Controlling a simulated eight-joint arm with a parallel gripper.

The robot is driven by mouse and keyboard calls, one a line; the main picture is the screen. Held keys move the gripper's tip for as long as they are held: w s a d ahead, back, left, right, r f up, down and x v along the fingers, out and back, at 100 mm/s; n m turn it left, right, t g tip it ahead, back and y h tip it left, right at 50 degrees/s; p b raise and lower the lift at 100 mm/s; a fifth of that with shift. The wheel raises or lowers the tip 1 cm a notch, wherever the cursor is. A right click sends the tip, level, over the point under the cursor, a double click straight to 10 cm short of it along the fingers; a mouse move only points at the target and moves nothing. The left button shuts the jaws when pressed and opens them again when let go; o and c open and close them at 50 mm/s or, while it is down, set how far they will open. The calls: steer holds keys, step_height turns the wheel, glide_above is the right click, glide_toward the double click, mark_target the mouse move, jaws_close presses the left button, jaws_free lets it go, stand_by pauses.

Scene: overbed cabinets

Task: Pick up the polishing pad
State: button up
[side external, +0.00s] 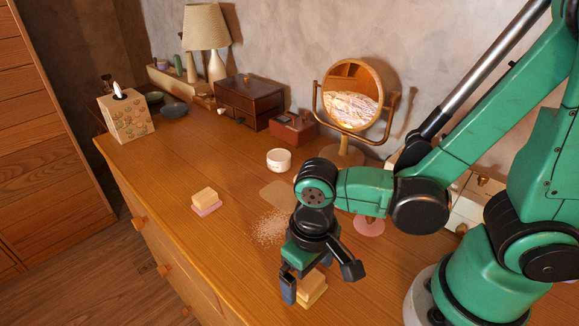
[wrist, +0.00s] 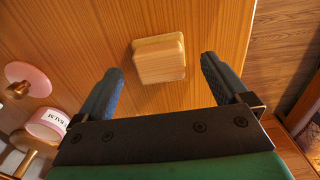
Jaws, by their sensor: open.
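A pale block-shaped pad with a yellow base (side external: 313,287) lies on the wooden top near its front edge, partly hidden by my gripper. I take it to be the polishing pad. My gripper (side external: 321,284) is open just above it. In the wrist view, the pad (wrist: 160,58) lies between and slightly beyond the fingertips of my gripper (wrist: 162,66), with a gap on both sides. A similar pale block on a pink base (side external: 206,201) lies farther left on the top.
Spilled grains (side external: 270,228) and a tan flat patch (side external: 278,194) lie behind my gripper. A white jar (side external: 279,160), a round mirror (side external: 352,95), a red box (side external: 293,129) and a tissue box (side external: 127,117) stand farther back. A pink-lidded balm jar (wrist: 48,125) shows in the wrist view.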

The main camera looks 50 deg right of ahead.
mark_target(309, 278)
steer(key=shift+f, duration=0.35)
jaws_close()
steer(key=shift+r, duration=0.15)
step_height(309, 278, up, 20)
stand_by(0.9)
